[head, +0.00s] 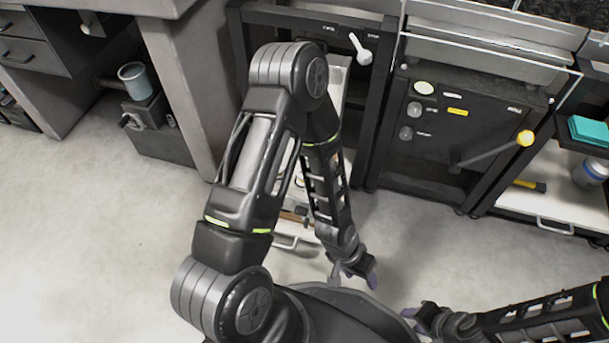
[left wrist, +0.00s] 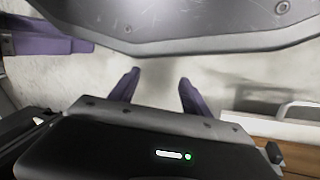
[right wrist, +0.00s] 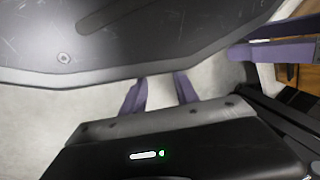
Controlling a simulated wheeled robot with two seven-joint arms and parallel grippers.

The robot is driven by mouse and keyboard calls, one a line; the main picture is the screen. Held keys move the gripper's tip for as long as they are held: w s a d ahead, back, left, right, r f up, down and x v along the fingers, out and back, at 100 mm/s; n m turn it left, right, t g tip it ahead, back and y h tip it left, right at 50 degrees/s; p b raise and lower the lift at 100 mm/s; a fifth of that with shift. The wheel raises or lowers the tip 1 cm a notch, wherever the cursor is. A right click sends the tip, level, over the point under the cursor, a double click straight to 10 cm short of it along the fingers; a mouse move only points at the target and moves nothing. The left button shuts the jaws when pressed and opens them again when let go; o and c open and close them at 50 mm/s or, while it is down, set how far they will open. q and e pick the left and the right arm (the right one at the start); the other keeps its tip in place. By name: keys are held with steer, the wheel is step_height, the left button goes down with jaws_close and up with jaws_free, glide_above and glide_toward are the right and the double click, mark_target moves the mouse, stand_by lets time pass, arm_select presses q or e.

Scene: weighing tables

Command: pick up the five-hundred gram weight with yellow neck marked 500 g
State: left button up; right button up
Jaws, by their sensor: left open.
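I cannot make out the 500 g weight with the yellow neck in any view. My left arm hides much of a narrow white shelf or drawer (head: 294,240), where only parts of small items show. My left gripper (head: 360,277) hangs low in front of my body, and its purple fingers stand apart and empty in the left wrist view (left wrist: 158,78). My right gripper (head: 412,315) is low at the bottom of the head view. Its fingers are apart with nothing between them in the right wrist view (right wrist: 160,80).
A dark cabinet (head: 440,150) with a yellow-knobbed lever (head: 525,138) stands ahead. To the right, a white shelf (head: 550,208) holds a blue-banded jar (head: 592,172) and a yellow-and-black tool (head: 530,185). A cup (head: 135,80) sits on a grey machine at left. The floor is clear at left.

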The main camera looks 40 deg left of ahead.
arm_select(q)
steer(key=w+a+r+m+g+y+p, duration=0.1)
steer(key=w+r+m+p, duration=0.1)
steer(key=r+m+p, duration=0.15)
steer(key=w+r+m+g+p, duration=0.1)
steer(key=w+r+m+p, duration=0.1)
steer(key=r, duration=0.3)
steer(key=m+g+y+p, duration=0.1)
steer(key=m+y+p, duration=0.3)
steer(key=m+y, duration=0.5)
glide_toward(304, 180)
steer(key=w, duration=0.2)
steer(key=shift+s+a+f, duration=0.25)
steer(key=shift+a+f, duration=0.3)
steer(key=shift+f, duration=0.05)
steer(key=shift+s+a+f, duration=0.3)
steer(key=shift+a+f, duration=0.25)
arm_select(e)
step_height(304, 180, up, 11)
steer(key=s, duration=0.2)
steer(key=shift+s+a+r+g, duration=0.15)
steer(key=shift+a+g, duration=0.25)
steer(key=shift+a, duration=0.05)
